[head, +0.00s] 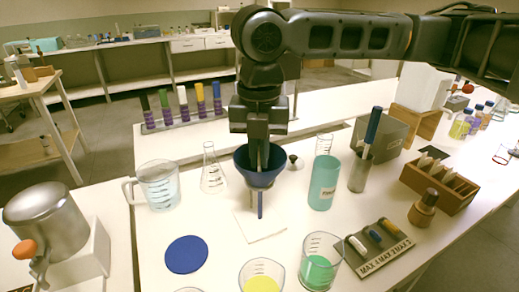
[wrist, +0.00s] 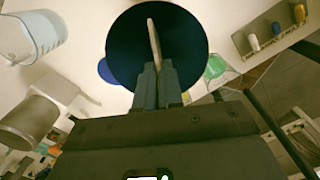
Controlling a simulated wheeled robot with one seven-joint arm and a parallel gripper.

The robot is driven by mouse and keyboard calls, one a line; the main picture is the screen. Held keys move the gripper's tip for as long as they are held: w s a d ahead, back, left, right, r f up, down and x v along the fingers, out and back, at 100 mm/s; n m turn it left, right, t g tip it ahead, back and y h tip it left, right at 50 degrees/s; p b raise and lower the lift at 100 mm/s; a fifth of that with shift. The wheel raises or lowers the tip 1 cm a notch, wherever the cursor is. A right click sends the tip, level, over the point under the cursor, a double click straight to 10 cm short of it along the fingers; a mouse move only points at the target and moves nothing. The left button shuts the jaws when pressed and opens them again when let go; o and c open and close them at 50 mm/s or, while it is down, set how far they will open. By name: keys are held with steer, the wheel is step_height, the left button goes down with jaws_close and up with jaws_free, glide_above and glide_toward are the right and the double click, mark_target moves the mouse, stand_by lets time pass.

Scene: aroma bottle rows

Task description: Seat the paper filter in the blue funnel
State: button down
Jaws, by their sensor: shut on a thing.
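The blue funnel (head: 243,166) has a dark blue cone and a thin blue stem, upright above a pale flat square (head: 262,228); what holds it up is unclear. My gripper (head: 262,166) points down, its fingertips at the cone's mouth. In the wrist view, the funnel (wrist: 125,45) is a dark disc beyond my fingers (wrist: 157,72). A thin pale strip, apparently the paper filter seen edge-on (wrist: 153,40), stands out between the fingertips, and my gripper is shut on it. The filter is hidden in the head view. Whether it touches the cone cannot be told.
A flask (head: 213,172) and beaker (head: 159,187) stand left of the funnel. A teal cylinder (head: 323,184) and a metal cup (head: 360,173) are to the right.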

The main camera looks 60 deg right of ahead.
steer(key=shift+f, duration=0.4)
steer(key=c, duration=1.2)
jaws_free()
steer(key=shift+r, duration=0.1)
step_height(320, 180, up, 8)
steer(key=shift+a+f+p, duration=0.15)
steer(key=shift+f+p, duration=0.05)
steer(key=shift+p, duration=0.1)
